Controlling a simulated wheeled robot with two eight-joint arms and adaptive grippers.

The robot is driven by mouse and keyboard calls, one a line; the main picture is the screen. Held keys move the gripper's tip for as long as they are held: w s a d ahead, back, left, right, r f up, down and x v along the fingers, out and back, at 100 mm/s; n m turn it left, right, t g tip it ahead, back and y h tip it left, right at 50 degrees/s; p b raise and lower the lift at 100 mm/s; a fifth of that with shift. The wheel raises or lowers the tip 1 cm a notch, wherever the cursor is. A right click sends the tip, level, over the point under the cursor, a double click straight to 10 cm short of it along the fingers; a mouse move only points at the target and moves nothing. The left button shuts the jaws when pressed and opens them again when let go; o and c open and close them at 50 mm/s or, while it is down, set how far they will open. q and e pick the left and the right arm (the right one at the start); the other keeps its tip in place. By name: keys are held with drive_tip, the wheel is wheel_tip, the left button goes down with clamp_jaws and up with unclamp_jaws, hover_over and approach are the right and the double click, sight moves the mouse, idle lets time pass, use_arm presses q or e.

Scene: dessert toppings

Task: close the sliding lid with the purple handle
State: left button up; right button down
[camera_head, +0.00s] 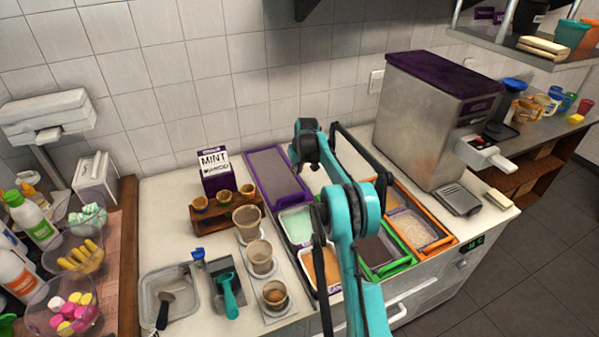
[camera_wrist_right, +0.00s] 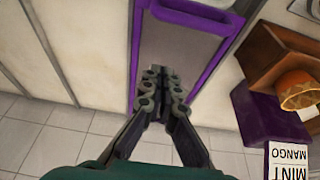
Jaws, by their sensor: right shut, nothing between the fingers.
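The sliding lid (camera_head: 272,172) is a long grey panel in a purple frame, at the back left of the topping bins in the head view. Its purple handle (camera_wrist_right: 194,17) crosses the top of the right wrist view, at the lid's front end. My right gripper (camera_wrist_right: 160,72) is shut and empty, its tips over the lid's grey panel, behind the handle. I cannot tell whether the tips touch the panel. In the head view the right gripper (camera_head: 297,172) is at the lid's right side, partly hidden by my teal arm. My left gripper is not in view.
A mint mango box (camera_head: 214,172) and a wooden cone rack (camera_head: 225,212) stand left of the lid. A mint-green bin (camera_head: 297,224) is open in front of it. A steel machine (camera_head: 430,115) stands at the right. The tiled wall is close behind.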

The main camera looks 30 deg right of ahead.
sight(299, 198)
drive_tip(key=b+x, duration=0.1)
drive_tip(key=x, duration=0.6)
drive_tip(key=s+b, duration=0.1)
drive_tip(key=s, duration=0.2)
drive_tip(key=shift+s, duration=0.15)
drive_tip(key=shift+s+f, duration=0.1)
drive_tip(key=shift+s, duration=0.35)
drive_tip(key=s, duration=0.6)
drive_tip(key=s+b, duration=0.1)
drive_tip(key=s, duration=0.6)
drive_tip(key=s+a, duration=0.1)
drive_tip(key=s, duration=0.5)
drive_tip(key=shift+s+a, duration=0.1)
drive_tip(key=shift+s, duration=0.2)
drive_tip(key=s, duration=0.7)
drive_tip(key=s+a, duration=0.1)
drive_tip(key=s, duration=1.3)
drive_tip(key=shift+s+a, duration=0.15)
drive_tip(key=shift+s, duration=0.3)
